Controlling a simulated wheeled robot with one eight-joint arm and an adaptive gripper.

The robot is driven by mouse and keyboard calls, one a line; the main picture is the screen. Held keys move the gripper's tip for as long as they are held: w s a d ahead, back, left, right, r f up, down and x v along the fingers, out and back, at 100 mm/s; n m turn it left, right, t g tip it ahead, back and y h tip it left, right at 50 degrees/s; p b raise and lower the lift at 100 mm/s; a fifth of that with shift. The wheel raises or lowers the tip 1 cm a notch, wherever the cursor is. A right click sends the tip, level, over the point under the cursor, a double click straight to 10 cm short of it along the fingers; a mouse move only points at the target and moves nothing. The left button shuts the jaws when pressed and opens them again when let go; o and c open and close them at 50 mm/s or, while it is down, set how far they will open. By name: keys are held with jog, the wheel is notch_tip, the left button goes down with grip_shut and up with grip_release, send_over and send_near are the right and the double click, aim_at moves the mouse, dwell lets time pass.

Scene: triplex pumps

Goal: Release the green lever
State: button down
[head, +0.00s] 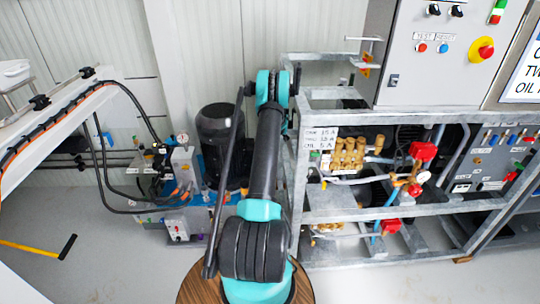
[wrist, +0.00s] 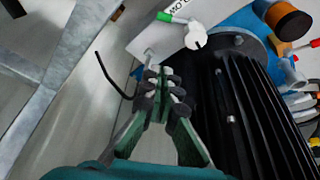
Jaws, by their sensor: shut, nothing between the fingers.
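In the wrist view, a green lever (wrist: 165,17) sticks out to the left of a white valve-like fitting (wrist: 194,36), near the top of the picture. My gripper (wrist: 165,72) is below it in that picture, with its fingers shut together and nothing held. A visible gap separates the fingertips and the lever in the picture; the depth between them is hard to tell. In the head view my arm reaches away toward the machines, and the gripper is hidden behind it. I cannot make out the green lever there.
A black ribbed motor (wrist: 255,115) lies close to the right of my gripper, with a blue housing (wrist: 242,20) above it. A grey metal frame (wrist: 50,70) stands at left. In the head view, a pump rack (head: 400,216) fills the right, and a dark motor (head: 217,130) stands left of my arm.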

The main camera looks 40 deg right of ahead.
jog(key=shift+w+d+f, duration=0.15)
jog(key=shift+w+d, duration=0.1)
jog(key=shift+d, duration=0.1)
jog(key=x, duration=0.9)
jog(key=shift+f, duration=0.1)
jog(key=shift+s+d+f, duration=0.1)
jog(key=shift+s+f, duration=0.2)
jog(key=shift+s, duration=0.3)
jog(key=shift+s+f, duration=0.3)
jog(key=shift+s, duration=0.3)
jog(key=shift+s+f, duration=0.1)
jog(key=shift+s, duration=0.5)
